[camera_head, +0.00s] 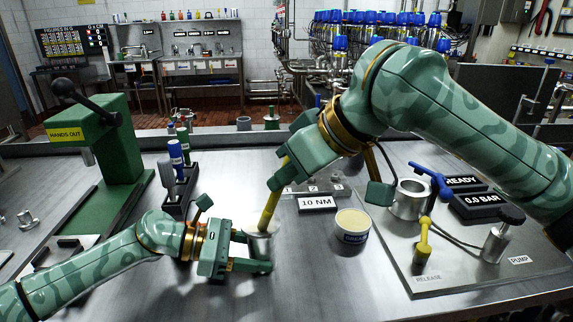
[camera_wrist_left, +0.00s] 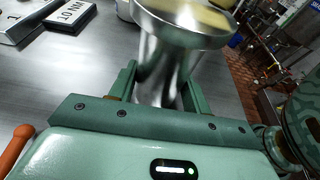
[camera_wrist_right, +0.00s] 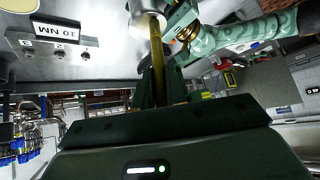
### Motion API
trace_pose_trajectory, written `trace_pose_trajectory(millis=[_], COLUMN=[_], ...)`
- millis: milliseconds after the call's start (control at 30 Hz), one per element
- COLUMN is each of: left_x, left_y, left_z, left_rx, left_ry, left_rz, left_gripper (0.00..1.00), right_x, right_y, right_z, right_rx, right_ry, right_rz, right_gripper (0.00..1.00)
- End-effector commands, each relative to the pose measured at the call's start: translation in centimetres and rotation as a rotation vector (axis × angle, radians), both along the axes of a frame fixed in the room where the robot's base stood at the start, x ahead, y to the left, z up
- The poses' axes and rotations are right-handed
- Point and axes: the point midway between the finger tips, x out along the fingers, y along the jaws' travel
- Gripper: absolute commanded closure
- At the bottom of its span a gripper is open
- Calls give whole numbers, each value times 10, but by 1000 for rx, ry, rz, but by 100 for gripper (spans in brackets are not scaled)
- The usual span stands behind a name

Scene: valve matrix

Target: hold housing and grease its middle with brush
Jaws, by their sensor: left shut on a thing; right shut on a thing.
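The housing (camera_head: 263,246) is a shiny steel cup-like body with a flared top. My left gripper (camera_head: 258,252) is shut on it and holds it upright, flared end up, low near the table. In the left wrist view the housing (camera_wrist_left: 160,65) sits between both fingers. My right gripper (camera_head: 281,180) is shut on the brush (camera_head: 269,213), which has a yellow handle and points down, slightly tilted. The brush (camera_wrist_right: 155,45) reaches into the housing's mouth in the right wrist view. Its bristles are hidden, so contact inside cannot be told.
An open tub of pale grease (camera_head: 353,221) stands right of the housing. Behind it are a 10 NM sign (camera_head: 317,203) and, to the right, a test plate (camera_head: 460,271) with valves. A green press (camera_head: 85,140) and a tool holder (camera_head: 178,200) stand left.

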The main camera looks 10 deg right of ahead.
Motion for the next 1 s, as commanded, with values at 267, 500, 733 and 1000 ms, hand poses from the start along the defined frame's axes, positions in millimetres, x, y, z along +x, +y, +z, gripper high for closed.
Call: trace_pose_trajectory(millis=[267,500,733,1000], left_x=[0,0,0,0], left_y=[0,0,0,0], left_z=[0,0,0,0], left_rx=[0,0,0,0], left_ry=[0,0,0,0], left_rz=[0,0,0,0], left_gripper=[65,65,65,65], right_x=[7,28,49,56], right_y=[0,-1,-2,-3], right_z=[1,0,0,23], right_rx=[1,2,2,1], right_ry=[3,3,2,-2], right_rz=[-1,-1,-2,-1], right_gripper=[100,100,100,100])
